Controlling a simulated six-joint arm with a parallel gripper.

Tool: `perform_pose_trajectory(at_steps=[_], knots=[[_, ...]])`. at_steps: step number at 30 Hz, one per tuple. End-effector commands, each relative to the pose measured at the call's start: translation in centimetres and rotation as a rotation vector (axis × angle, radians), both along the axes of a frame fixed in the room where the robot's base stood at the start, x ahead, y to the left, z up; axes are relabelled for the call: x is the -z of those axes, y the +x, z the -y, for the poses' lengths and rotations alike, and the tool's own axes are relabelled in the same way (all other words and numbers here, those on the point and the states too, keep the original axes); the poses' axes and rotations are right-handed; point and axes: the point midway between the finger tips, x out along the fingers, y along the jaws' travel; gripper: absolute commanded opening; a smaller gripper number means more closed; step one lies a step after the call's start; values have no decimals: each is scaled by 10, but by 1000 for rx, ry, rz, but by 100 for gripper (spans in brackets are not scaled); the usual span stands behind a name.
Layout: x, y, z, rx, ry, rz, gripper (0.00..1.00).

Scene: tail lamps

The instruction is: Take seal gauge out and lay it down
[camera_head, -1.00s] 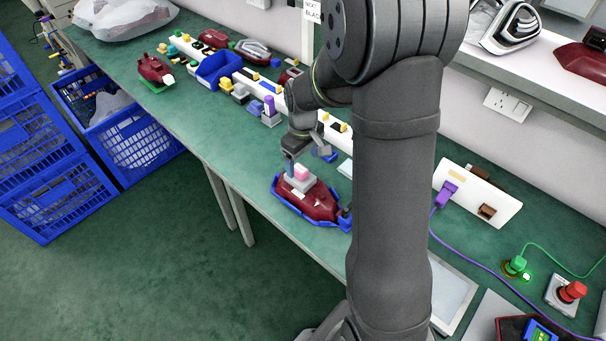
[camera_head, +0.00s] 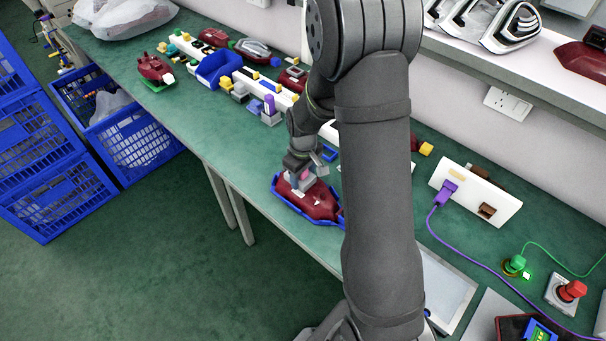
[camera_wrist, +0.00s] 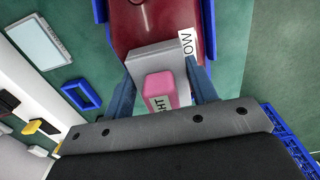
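The seal gauge, a grey block with a pink top (camera_wrist: 160,91), sits on a dark red tail lamp (camera_head: 318,205) in a blue cradle (camera_head: 287,209). In the wrist view the pink part carries a partly hidden label ending in "HT". The red lamp (camera_wrist: 160,25) and a white label show beyond the grey plate. My gripper (camera_wrist: 160,85) is over the gauge, with one finger at each side of the grey plate. I cannot tell whether the fingers press on it. In the head view my gripper (camera_head: 299,183) hides part of the gauge.
A white board (camera_head: 475,193) with a purple plug stands at the right, its cable crossing the bench. A pale panel (camera_head: 447,290) lies near the front edge. A blue bin (camera_head: 218,68) and lamp parts stand at the back left. Green bench shows left of the cradle.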

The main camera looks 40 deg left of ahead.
Motion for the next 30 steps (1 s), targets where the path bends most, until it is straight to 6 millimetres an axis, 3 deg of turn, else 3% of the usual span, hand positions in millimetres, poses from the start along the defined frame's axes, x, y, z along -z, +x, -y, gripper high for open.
perform_pose_trajectory(at_steps=[1, 3, 4, 7, 9, 30], knots=[[0, 0, 0, 0, 0, 0, 39], [0, 0, 0, 0, 0, 0, 29], [0, 0, 0, 0, 0, 0, 48], [0, 0, 0, 0, 0, 0, 29], [0, 0, 0, 0, 0, 0, 21], [-18, 0, 0, 0, 1, 1, 21]])
